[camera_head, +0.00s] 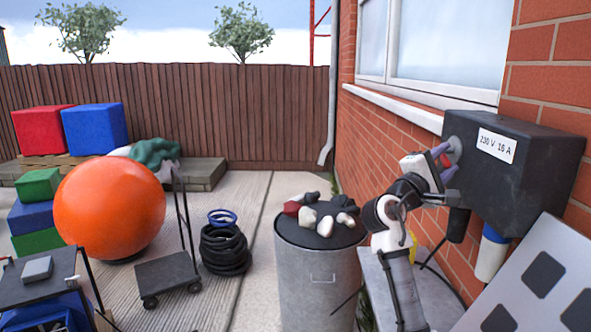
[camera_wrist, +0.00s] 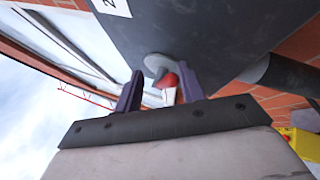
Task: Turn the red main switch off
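The red main switch (camera_head: 438,150) sits on a round grey plate (camera_head: 454,151) on the left face of a dark grey box (camera_head: 520,165) labelled "230 V 16 A". My gripper (camera_head: 446,162) is raised to that face, its purple fingers beside the switch. In the wrist view, the red switch (camera_wrist: 168,80) shows between my open fingers (camera_wrist: 160,76), close to the right finger and with a gap to the left one. Part of the switch is hidden by that finger, and contact is unclear.
The box is on a brick wall (camera_head: 405,140) below a window. Plugs (camera_head: 491,255) hang beneath it. A patterned white board (camera_head: 535,285) leans at the lower right.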

